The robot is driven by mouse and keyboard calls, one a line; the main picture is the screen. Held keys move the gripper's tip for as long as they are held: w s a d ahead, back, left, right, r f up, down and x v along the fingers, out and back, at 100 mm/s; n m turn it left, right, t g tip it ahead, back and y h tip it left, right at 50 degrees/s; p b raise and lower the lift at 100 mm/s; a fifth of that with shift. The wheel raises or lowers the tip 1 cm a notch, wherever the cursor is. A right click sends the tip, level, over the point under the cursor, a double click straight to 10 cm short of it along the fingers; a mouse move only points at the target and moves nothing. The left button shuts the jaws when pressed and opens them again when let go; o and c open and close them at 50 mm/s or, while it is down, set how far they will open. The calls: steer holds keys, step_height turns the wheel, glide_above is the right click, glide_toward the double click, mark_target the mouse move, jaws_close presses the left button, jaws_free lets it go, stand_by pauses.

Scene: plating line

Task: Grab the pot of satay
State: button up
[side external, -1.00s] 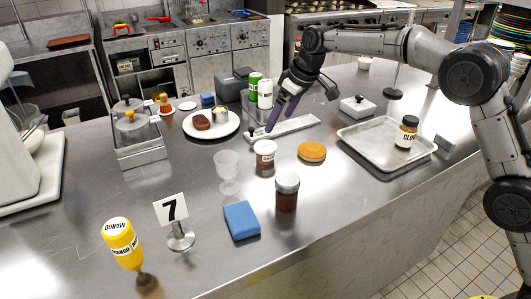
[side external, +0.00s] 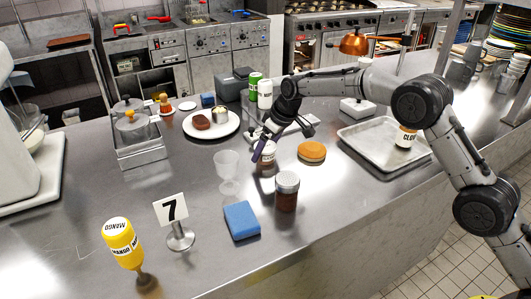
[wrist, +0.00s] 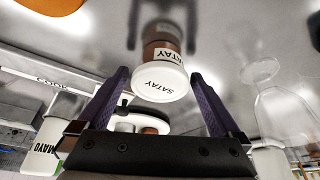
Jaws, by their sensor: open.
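The satay pot (side external: 267,157) is a small brown jar with a white lid, standing on the steel counter near the middle. In the wrist view its lid and label, both reading SATAY (wrist: 160,82), show ahead of the gap between my fingers. My gripper (side external: 260,145) is open and empty, reaching down close to the pot and partly covering it in the side view. In the wrist view the purple fingers (wrist: 160,98) stand to either side of the pot's line, and I see no contact.
A clear goblet (side external: 228,170) stands just left of the pot, and a dark red jar (side external: 287,192) in front. An orange-brown round item (side external: 311,151) lies to the right. A metal tray (side external: 372,164) holds a CLOV-labelled jar (side external: 406,136).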

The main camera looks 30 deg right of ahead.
steer(key=shift+f, duration=0.1)
steer(key=c, duration=1.2)
steer(key=shift+r, duration=0.2)
